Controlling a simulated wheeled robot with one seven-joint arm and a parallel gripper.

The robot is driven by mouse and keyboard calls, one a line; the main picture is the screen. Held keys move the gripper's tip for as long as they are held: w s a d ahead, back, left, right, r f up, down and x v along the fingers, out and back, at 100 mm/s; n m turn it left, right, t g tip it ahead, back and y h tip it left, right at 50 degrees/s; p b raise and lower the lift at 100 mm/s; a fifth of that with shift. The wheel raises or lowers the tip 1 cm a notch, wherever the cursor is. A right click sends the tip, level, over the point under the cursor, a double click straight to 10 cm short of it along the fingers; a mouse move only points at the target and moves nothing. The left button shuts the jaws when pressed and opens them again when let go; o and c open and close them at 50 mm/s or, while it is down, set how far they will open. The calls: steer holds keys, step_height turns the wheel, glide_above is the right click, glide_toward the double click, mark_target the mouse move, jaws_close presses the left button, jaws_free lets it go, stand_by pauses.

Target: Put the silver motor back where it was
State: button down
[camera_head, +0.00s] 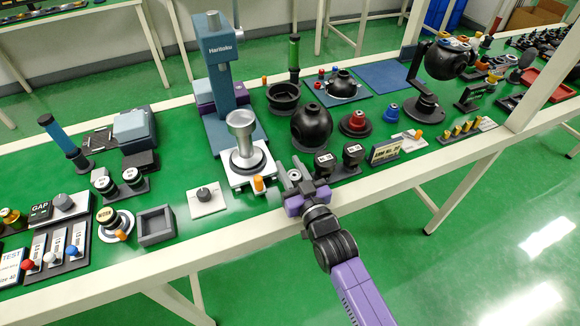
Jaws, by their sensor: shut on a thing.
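My gripper (298,184) is at the front edge of the green-topped bench, with my purple arm reaching in from the lower right. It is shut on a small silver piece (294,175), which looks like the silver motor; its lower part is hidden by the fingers. The piece is just right of the white plate with the large silver funnel-shaped part (241,135). I cannot tell whether it touches the bench top.
Two black labelled parts (325,163) stand close to the right of my gripper. An orange knob (258,184) is close on the left. A blue press (221,70) stands behind. A white plate with a black knob (206,198) and an empty grey square tray (155,236) lie further left.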

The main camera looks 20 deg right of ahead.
steer(key=c, duration=1)
jaws_free()
steer(key=shift+c, duration=0.2)
steer(key=s, duration=1.2)
steer(key=shift+r, duration=0.1)
steer(key=s+r+g, duration=0.1)
steer(key=s+r, duration=0.2)
steer(key=s, duration=1.3)
steer(key=s+r+g, duration=0.2)
steer(key=s+r, duration=0.1)
steer(key=s, duration=1.2)
steer(key=shift+s+r, duration=0.2)
steer(key=shift+s, duration=0.15)
